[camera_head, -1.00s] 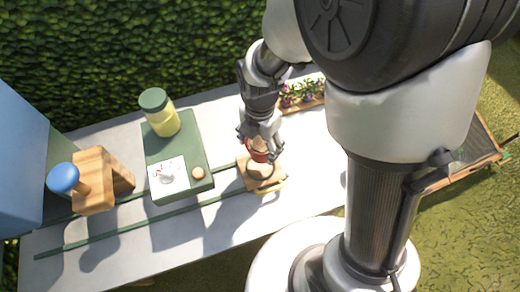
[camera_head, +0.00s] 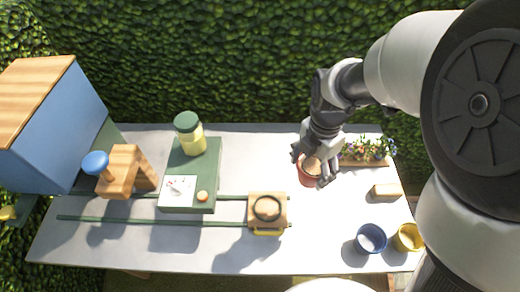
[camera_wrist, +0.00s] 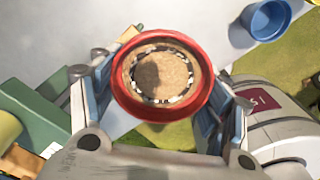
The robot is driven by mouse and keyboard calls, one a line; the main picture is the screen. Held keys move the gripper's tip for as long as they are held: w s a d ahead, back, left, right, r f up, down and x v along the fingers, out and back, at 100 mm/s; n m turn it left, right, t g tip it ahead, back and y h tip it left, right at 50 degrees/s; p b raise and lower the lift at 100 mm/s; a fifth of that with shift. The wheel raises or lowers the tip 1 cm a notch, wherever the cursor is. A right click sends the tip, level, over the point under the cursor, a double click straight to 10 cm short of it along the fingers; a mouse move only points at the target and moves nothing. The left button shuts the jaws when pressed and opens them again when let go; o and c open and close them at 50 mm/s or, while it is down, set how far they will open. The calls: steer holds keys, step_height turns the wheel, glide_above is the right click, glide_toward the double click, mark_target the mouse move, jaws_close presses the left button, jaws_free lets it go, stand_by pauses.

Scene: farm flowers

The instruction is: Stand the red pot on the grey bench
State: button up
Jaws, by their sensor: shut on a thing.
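The red pot (camera_head: 307,178) is between the fingers of my gripper (camera_head: 316,168), right of the middle of the grey bench (camera_head: 225,255). The wrist view shows the red pot's rim (camera_wrist: 117,82) from above, with brown soil and a ring of pale bits inside. The fingers of my gripper (camera_wrist: 160,100) are shut on its left and right sides. The pot looks upright and lies over the bench surface in the head view. Its base is hidden in the wrist view, and I cannot tell whether it touches the bench.
A wooden carriage (camera_head: 257,219) with a dark ring sits on green rails left of the pot. Right are a flower planter (camera_head: 350,161), a small wooden block (camera_head: 387,190), a blue pot (camera_head: 371,240) and a yellow pot (camera_head: 408,237). A green box (camera_head: 174,203) stands left. Bench front is clear.

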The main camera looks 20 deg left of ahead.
steer(key=shift+w+d+f, duration=0.15)
steer(key=f+b, duration=0.3)
steer(key=f, duration=0.7)
steer(key=f+b, duration=0.3)
steer(key=f, duration=0.7)
steer(key=shift+a, duration=0.2)
steer(key=shift+b, duration=0.3)
steer(key=o, duration=1.2)
steer(key=shift+f, duration=0.1)
steer(key=shift+o, duration=0.2)
